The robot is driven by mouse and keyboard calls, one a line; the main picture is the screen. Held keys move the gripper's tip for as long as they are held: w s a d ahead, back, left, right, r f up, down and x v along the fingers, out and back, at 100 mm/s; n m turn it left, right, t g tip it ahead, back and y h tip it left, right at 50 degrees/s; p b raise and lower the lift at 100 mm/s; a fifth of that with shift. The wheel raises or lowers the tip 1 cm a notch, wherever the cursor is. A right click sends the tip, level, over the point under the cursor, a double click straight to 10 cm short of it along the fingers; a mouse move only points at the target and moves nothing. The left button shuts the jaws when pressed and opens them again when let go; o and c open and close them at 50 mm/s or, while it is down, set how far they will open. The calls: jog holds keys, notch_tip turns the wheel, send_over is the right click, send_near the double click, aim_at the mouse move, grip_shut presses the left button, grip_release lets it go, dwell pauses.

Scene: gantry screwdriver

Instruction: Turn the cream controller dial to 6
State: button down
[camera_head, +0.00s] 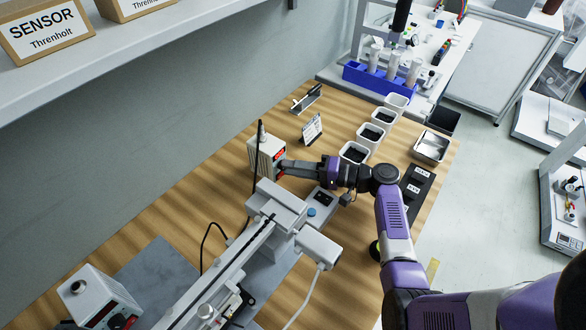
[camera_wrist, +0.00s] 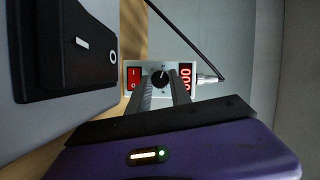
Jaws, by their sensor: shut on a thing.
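The cream controller (camera_head: 266,157) is a small upright box on the wooden bench, near the wall. In the wrist view its face (camera_wrist: 150,66) shows sideways, with a red rocker switch (camera_wrist: 133,77), a black dial (camera_wrist: 159,77) with a light pointer mark, and a lit red display (camera_wrist: 187,78). The display's digits are too small to read surely, and so is the dial scale. My gripper (camera_wrist: 164,84) reaches the controller's face from the front. Its two fingers stand on either side of the dial and are shut on it. In the head view my gripper (camera_head: 282,166) hides much of the face.
A grey gantry rail (camera_head: 240,250) stands in front of the controller. Another controller box (camera_head: 95,295) is at the lower left. A small sign (camera_head: 312,129), white bins (camera_head: 370,131) and a metal tray (camera_head: 431,147) are farther along. A dark cable rises beside the controller.

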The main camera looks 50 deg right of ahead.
dwell(0.5)
jog(key=c, duration=1.2)
grip_release()
jog(key=shift+o, duration=0.2)
jog(key=o, duration=0.5)
jog(key=r, duration=0.9)
jog(key=shift+w+d+r+p, duration=0.1)
jog(key=shift+w+p, duration=0.15)
jog(key=shift+p, duration=0.15)
jog(key=shift+c, duration=0.2)
jog(key=r, duration=1)
jog(key=shift+s+r, duration=0.25)
jog(key=shift+r, duration=0.15)
jog(key=c, duration=0.5)
jog(key=shift+o, duration=0.2)
